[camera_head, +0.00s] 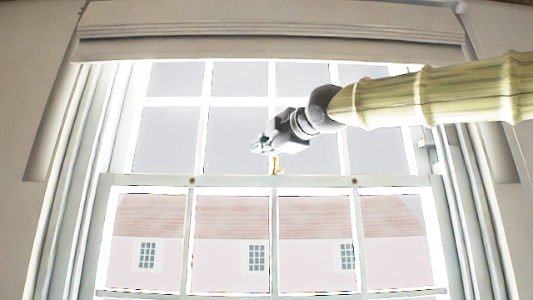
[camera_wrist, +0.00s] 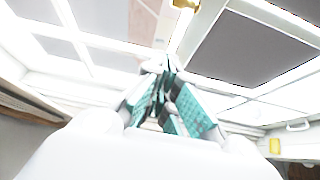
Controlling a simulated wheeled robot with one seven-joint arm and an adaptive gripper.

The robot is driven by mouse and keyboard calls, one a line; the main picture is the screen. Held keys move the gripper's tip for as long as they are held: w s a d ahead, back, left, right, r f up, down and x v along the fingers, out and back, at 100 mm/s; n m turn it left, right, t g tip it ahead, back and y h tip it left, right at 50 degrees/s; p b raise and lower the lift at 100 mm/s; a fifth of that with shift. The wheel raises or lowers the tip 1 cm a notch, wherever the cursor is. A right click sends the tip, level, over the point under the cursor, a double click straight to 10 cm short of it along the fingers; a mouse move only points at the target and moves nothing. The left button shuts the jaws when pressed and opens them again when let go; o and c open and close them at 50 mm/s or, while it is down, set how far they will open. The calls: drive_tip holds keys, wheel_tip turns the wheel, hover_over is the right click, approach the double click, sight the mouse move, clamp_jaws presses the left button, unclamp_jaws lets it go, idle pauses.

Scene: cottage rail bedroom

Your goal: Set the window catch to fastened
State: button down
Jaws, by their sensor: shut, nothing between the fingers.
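The window catch (camera_head: 276,166) is a small gold-coloured piece on the middle of the window's meeting rail (camera_head: 230,181). In the wrist view the catch (camera_wrist: 184,4) shows at the top edge and is partly cut off, so I cannot tell its setting. My gripper (camera_head: 258,146) is just above and slightly left of the catch in the head view. In the wrist view my gripper (camera_wrist: 163,72) has its teal-padded fingers together and empty, pointing toward the catch. Whether a fingertip touches the catch cannot be told.
The sash window has white bars and many panes, with a pale building (camera_head: 225,240) outside. A folded blind (camera_head: 270,40) hangs across the top. Frame sides stand left and right.

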sight(274, 167)
drive_tip(key=w+p, duration=0.6)
drive_tip(key=shift+w+d+p, duration=0.2)
drive_tip(key=shift+w+p, duration=0.1)
drive_tip(key=shift+w, duration=0.05)
drive_tip(key=shift+d, duration=0.15)
idle(0.4)
drive_tip(key=shift+r+p, duration=0.1)
drive_tip(key=shift+p, duration=0.45)
drive_tip(key=shift+d+n+g+y+p, duration=0.25)
drive_tip(key=shift+n+y+p, duration=0.25)
drive_tip(key=shift+p, duration=0.65)
drive_tip(key=shift+s+a, duration=0.1)
